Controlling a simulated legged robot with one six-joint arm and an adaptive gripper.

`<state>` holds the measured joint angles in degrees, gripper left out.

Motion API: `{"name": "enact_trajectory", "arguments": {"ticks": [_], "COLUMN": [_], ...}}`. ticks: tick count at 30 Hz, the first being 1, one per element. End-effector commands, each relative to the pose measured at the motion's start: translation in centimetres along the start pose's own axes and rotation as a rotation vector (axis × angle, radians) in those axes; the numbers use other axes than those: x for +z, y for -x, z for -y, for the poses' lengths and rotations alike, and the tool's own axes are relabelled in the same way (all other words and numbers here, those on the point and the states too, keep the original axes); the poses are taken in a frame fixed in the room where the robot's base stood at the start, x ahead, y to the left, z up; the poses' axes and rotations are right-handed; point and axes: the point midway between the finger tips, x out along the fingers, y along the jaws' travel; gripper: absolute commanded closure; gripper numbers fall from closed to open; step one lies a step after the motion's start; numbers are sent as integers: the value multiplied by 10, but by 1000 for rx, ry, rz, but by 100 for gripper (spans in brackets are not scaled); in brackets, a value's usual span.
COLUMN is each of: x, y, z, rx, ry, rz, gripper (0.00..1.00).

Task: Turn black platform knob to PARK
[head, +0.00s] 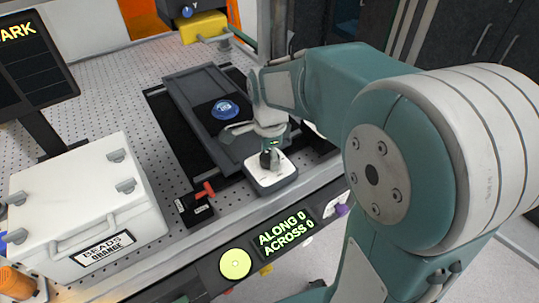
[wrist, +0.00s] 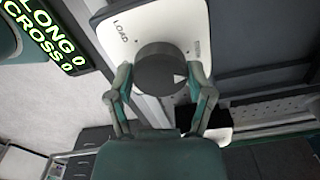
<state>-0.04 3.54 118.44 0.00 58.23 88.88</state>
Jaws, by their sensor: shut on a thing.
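The black platform knob (wrist: 163,66) is round and sits on a white plate (wrist: 143,18) with rounded corners. A pale triangular mark shows on its right side in the wrist view, towards the right finger. The plate reads LOAD at its left; a label at its right is too small to read. My gripper (wrist: 160,76) has one finger on each side of the knob and is shut on it. In the head view my gripper (head: 268,149) points down at the white plate (head: 270,182). It partly hides the knob (head: 269,160) there.
A dark sliding platform (head: 192,97) carries a blue disc (head: 225,110). A small box with a red lever (head: 204,190) lies left of the plate. A white case (head: 85,200) reads BEADS ORANGE. A front display (head: 284,236) reads ALONG 0, ACROSS 0. A screen (head: 35,60) shows partial text, "ARK".

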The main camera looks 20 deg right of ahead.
Motion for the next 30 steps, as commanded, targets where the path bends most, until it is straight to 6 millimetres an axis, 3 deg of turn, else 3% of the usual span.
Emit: {"name": "enact_trajectory", "arguments": {"ticks": [11,12,13,14,26,30], "x": [0,0,0,0,0,0], "y": [-2,-2,-1,-1,0,9], "z": [0,0,0,0,0,1], "rx": [2,2,2,1,-1,-5], "ry": [-3,-3,-3,-3,-2,-2], "rz": [0,0,0,0,0,0], "gripper": [80,19,6,0,0,0]}}
